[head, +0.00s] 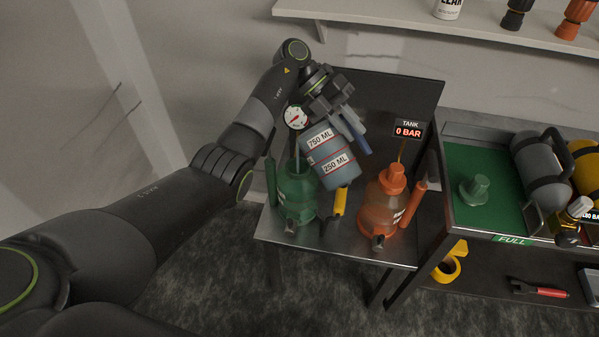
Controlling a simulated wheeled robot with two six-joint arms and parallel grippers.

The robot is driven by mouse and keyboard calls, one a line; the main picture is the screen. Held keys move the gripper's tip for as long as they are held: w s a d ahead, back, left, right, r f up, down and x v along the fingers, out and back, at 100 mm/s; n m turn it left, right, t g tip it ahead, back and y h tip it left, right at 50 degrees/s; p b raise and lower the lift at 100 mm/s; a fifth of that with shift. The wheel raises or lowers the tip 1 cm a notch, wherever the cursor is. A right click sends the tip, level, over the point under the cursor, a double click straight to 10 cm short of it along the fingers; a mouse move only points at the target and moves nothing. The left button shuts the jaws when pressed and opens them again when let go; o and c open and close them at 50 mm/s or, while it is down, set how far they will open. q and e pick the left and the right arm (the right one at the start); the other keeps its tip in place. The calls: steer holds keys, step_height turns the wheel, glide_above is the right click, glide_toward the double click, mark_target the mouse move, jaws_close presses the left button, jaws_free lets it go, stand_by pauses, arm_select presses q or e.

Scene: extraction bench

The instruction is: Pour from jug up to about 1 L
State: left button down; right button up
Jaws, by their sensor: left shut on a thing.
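A grey-blue jug (335,171) with 750 ML and 250 ML labels is in the head view, tilted with its top toward the left. My left gripper (337,112) is shut on its blue handle (354,131). The jug's upper edge is close to the neck of a green vessel (297,195) on the metal bench (330,243). The jug overlaps the vessel's right side in the picture. A thin grey line runs down to the vessel's neck below a gauge; I cannot tell whether it is liquid. The liquid level inside the jug is not clear. My right gripper is not in view.
A round gauge (296,117) is behind the jug. An orange vessel (383,205) with an orange cap stands to the right. A green cap (474,189) sits on the green mat of the side cart, by grey (538,170) and yellow cylinders. The TANK display (408,131) reads 0 BAR.

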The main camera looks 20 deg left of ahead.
mark_target(353, 162)
arm_select(q)
steer(key=shift+r, duration=0.1)
stand_by(0.4)
steer(key=shift+w+a+r, duration=0.1)
steer(key=shift+a+r, duration=0.05)
stand_by(0.9)
steer(key=shift+s+d+f+y+b, duration=0.15)
steer(key=shift+s+d+f+b, duration=0.1)
steer(key=shift+f, duration=0.15)
steer(key=shift+s+d+f+y+b, duration=0.15)
steer(key=shift+f+b, duration=0.1)
steer(key=shift+f, duration=0.15)
steer(key=f+b, duration=0.1)
steer(key=s+d+f+t+y+b, duration=0.1)
steer(key=f+m+t+b, duration=0.1)
steer(key=shift+s+d+f+y, duration=0.1)
steer(key=shift+s+d+y, duration=0.1)
steer(key=shift+s+y, duration=0.1)
steer(key=shift+s+d+f+t+y+b, duration=0.2)
steer(key=shift+t+y+b, duration=0.1)
steer(key=shift+b, duration=0.2)
steer(key=shift+a+r, duration=0.1)
steer(key=shift+r, duration=0.05)
